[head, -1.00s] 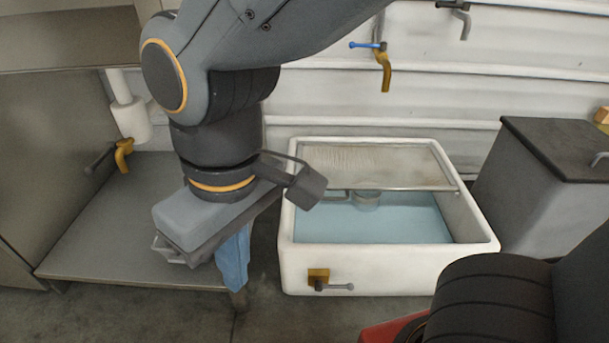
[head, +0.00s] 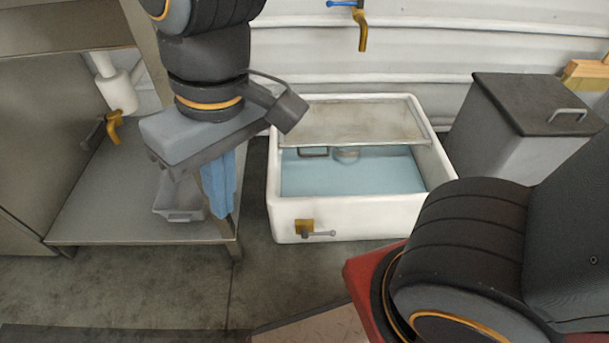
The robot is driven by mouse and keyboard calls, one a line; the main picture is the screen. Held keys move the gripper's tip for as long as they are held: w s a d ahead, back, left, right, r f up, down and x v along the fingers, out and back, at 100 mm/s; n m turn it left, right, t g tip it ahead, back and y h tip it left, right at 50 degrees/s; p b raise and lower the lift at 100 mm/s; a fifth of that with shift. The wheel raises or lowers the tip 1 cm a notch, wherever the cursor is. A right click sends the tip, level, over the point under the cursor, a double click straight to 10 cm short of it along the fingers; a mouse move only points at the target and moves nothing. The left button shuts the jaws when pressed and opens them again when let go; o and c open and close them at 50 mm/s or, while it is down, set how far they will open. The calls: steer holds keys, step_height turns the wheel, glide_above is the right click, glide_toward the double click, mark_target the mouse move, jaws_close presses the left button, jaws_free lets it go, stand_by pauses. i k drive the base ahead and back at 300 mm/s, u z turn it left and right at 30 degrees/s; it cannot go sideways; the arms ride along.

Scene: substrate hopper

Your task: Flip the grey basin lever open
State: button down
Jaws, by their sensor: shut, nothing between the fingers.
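The white basin (head: 345,218) stands on the floor right of centre, with light blue liquid in it. On its front wall is a brass valve (head: 304,228) with a grey lever (head: 321,234) that points sideways to the right. My gripper (head: 218,208) hangs from the arm to the left of the basin, with its blue fingers pointing down and together. It holds nothing. It is apart from the lever, in front of the shelf's right edge in the picture.
A metal shelf (head: 95,205) carries a small grey tray (head: 178,203), partly behind my fingers. A brass tap (head: 115,125) hangs above it. A mesh screen (head: 350,122) covers the basin's back. A dark-lidded bin (head: 535,100) stands right. Floor before the basin is partly clear.

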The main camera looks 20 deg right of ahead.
mark_target(306, 233)
steer(key=u, duration=1.75)
steer(key=k, duration=1.1)
steer(key=z, duration=1.6)
